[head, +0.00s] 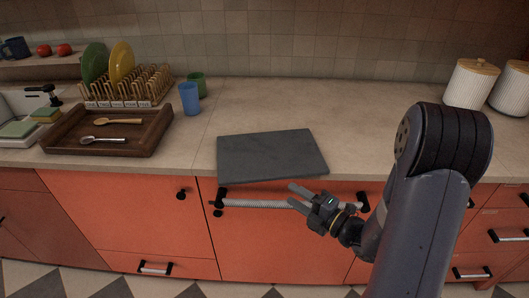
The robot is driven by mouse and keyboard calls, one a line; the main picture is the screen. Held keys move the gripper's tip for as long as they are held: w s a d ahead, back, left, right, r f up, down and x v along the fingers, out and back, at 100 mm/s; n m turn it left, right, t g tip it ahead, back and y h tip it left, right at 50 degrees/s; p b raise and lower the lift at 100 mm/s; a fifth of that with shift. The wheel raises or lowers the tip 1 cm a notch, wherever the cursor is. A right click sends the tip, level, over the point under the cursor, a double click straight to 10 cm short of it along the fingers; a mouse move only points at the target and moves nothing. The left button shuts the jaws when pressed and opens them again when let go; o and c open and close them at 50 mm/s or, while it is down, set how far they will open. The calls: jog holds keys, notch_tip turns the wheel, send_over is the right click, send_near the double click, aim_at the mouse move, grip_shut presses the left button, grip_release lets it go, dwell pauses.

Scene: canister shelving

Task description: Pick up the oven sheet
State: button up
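A dark grey flat rectangular slab, which I take for the oven sheet (270,153), lies on the countertop, and its front side appears to reach over the counter's front edge. My gripper (291,195) is just below and in front of the sheet's front side, toward its right part. Its two fingers are spread apart and point left, with nothing between them. No contact with the sheet is visible. The fingers overlap a ridged horizontal handle bar in the picture.
The ridged handle bar (258,204) runs along the orange front behind my gripper. A wooden tray (70,145) with spoons, a dish rack (120,104), a blue cup (189,99) and a green cup (198,84) stand left. White canisters (469,86) stand right. The counter behind the sheet is clear.

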aim_at(274, 179)
jog(key=x, duration=0.3)
jog(key=shift+w+a, duration=0.25)
jog(key=shift+a, duration=0.05)
jog(key=shift+w+d+p+x, duration=0.1)
jog(key=shift+p+x, duration=0.1)
jog(key=shift+x, duration=0.7)
jog(key=shift+w+d+p+x, duration=0.1)
jog(key=shift+p+x, duration=0.05)
jog(key=shift+x, duration=0.7)
jog(key=shift+w+d+p+x, duration=0.1)
jog(key=shift+w+p+x, duration=0.1)
jog(key=shift+x, duration=0.7)
jog(key=shift+r, duration=0.1)
jog(key=shift+s, duration=0.1)
jog(key=shift+c, duration=0.4)
grip_shut()
